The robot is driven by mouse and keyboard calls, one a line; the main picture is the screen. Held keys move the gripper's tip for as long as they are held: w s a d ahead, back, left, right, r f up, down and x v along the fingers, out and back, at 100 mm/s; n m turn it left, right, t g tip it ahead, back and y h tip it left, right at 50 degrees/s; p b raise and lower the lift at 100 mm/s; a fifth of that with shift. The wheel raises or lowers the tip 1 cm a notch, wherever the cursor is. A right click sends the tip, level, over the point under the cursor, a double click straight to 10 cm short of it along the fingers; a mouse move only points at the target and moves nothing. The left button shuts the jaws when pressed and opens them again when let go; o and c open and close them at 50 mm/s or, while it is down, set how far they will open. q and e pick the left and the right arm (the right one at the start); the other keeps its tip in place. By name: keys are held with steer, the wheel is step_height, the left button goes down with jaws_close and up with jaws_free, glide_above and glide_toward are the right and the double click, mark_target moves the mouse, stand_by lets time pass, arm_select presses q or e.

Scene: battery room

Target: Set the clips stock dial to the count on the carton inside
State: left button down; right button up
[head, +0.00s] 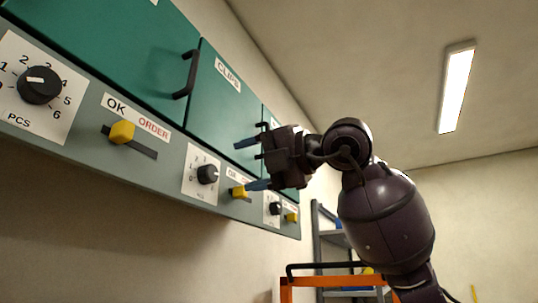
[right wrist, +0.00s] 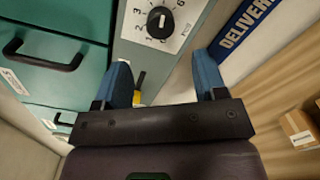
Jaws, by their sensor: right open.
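The CLIPS door (head: 222,105) is the middle teal door in the head view and is shut, so any carton inside is hidden. The black clips dial (head: 207,174) sits on a white plate below it; its setting is too small to read. My right gripper (head: 251,164) is open and empty, in front of the panel, right of this dial. In the right wrist view, its blue fingers (right wrist: 164,82) are apart, with a numbered black dial (right wrist: 160,22) beyond them; I cannot tell which dial that is. My left gripper is not in view.
A larger dial (head: 39,85) and a yellow slider (head: 122,132) on an OK/ORDER slot are at left. Another yellow slider (head: 238,192) is near my right fingers. An orange frame (head: 330,281) stands below. Cartons (right wrist: 299,130) show at right in the wrist view.

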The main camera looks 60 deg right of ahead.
steer(key=s, duration=0.3)
steer(key=shift+d, duration=0.1)
stand_by(0.6)
